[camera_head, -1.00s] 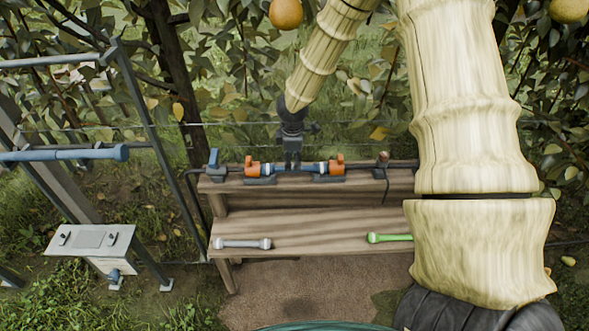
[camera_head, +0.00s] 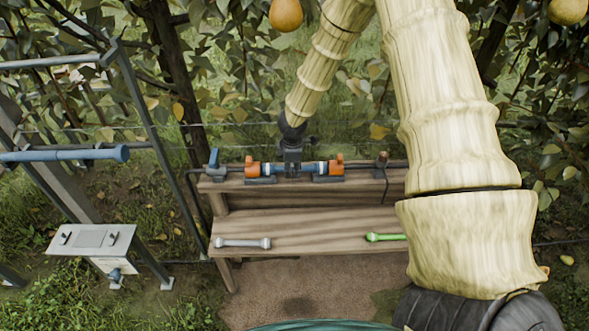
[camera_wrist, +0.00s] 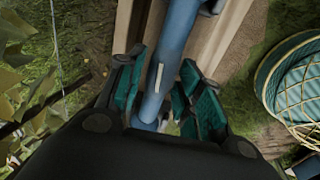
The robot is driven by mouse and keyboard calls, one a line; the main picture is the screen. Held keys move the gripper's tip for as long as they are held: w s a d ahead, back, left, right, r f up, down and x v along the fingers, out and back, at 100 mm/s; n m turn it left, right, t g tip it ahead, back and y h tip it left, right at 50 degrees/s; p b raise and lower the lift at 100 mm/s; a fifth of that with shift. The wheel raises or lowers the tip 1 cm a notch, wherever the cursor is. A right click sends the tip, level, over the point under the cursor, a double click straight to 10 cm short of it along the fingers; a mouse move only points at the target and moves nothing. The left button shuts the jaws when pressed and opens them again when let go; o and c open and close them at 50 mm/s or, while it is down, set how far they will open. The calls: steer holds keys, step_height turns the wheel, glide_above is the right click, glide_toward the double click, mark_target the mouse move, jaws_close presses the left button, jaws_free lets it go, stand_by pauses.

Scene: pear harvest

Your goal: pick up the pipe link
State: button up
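A blue pipe link (camera_head: 309,168) lies level between two orange-handled valves on the upper plank of the wooden bench. In the wrist view the blue pipe link (camera_wrist: 175,45) runs lengthwise between my fingers. My gripper (camera_head: 292,172) points down over its middle; the wrist view shows my gripper (camera_wrist: 160,88) with its teal pads apart, one on each side of the pipe. The gripper looks open; contact with the pipe is hard to tell. A grey link (camera_head: 242,243) and a green link (camera_head: 386,237) lie on the lower plank.
An orange valve (camera_head: 253,169) and another orange valve (camera_head: 337,167) flank the pipe closely. A grey box (camera_head: 92,240) stands at the left by a metal frame. A teal basket (camera_wrist: 295,85) is at the wrist view's right. The lower plank's middle is clear.

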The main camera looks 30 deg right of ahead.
jaws_close()
steer(key=shift+r, duration=0.15)
